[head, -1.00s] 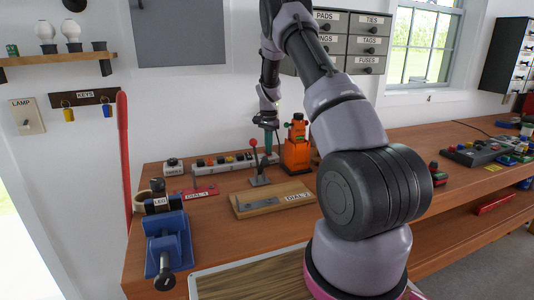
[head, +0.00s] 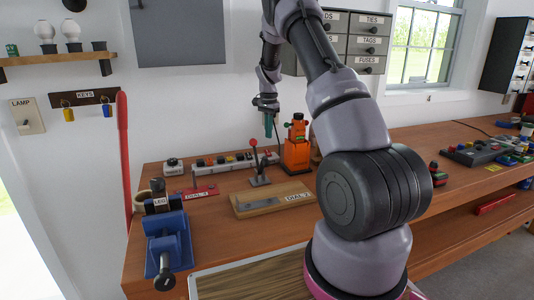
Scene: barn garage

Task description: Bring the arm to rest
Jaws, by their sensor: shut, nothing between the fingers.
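My arm rises from the lower right of the head view and bends over the workbench (head: 400,150). My gripper (head: 268,132) hangs at the end of it, fingers pointing down, above the back of the bench. It is small in the picture and looks shut and empty. It is in front of the white wall, just left of the orange device (head: 296,150) and above the red-knobbed lever (head: 255,160). It appears apart from both.
A power strip (head: 220,162), a wooden board labelled DIAL (head: 270,199) and a blue vise (head: 167,243) are on the bench. Labelled drawers (head: 365,40) hang behind my arm. A grey panel (head: 178,32) is on the wall. Controls (head: 480,154) lie at the right.

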